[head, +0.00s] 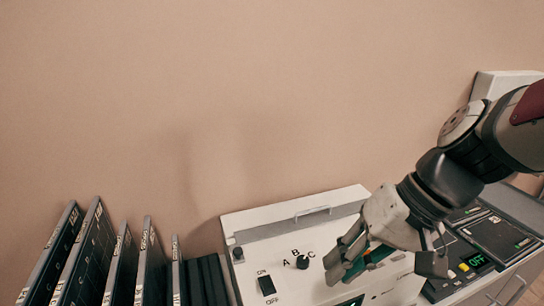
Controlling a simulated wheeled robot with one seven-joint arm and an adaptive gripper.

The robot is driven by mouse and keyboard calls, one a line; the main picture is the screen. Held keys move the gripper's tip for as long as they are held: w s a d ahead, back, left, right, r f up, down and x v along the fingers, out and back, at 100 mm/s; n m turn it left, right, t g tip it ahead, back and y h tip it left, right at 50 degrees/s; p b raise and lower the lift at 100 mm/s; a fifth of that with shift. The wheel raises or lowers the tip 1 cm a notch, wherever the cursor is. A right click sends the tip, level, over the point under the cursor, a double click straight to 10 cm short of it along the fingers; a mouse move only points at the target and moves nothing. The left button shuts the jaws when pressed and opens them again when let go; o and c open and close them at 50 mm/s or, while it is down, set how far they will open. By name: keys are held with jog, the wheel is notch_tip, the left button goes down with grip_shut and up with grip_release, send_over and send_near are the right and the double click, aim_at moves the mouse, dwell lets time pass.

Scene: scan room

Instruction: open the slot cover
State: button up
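The white machine (270,245) stands against the wall at the bottom centre. Its back part has a bar-like handle (313,211), and its face carries a dial marked A, B, C (302,262) and an ON/OFF switch (267,285). I cannot tell for certain which part is the slot cover. My gripper (350,257) is low over the right part of the machine, to the right of the dial.
Several dark upright cases (85,250) stand in a row left of the machine. A dark panel with green displays (480,252) lies to the right, beside a grey cabinet. A pale box (495,84) is at the upper right behind my arm. The wall above is bare.

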jog(key=w+a+f+m+y+b, duration=0.1)
jog(key=w+f+m+y+b, duration=0.1)
jog(key=w+f+y, duration=0.45)
jog(key=m+t+h+b, duration=0.2)
jog(key=m+t+b, duration=0.2)
jog(key=m+t, duration=0.55)
send_near(313, 210)
jog(key=shift+n+t, duration=0.55)
jog(key=shift+t, duration=0.3)
jog(key=x, duration=0.3)
jog(key=f+x, duration=0.1)
jog(key=x, duration=0.3)
jog(key=p+x, duration=0.1)
jog(key=x, duration=0.2)
jog(key=shift+s+a+f, duration=0.15)
jog(key=shift+a+f, duration=0.05)
jog(key=shift+f, duration=0.05)
grip_shut()
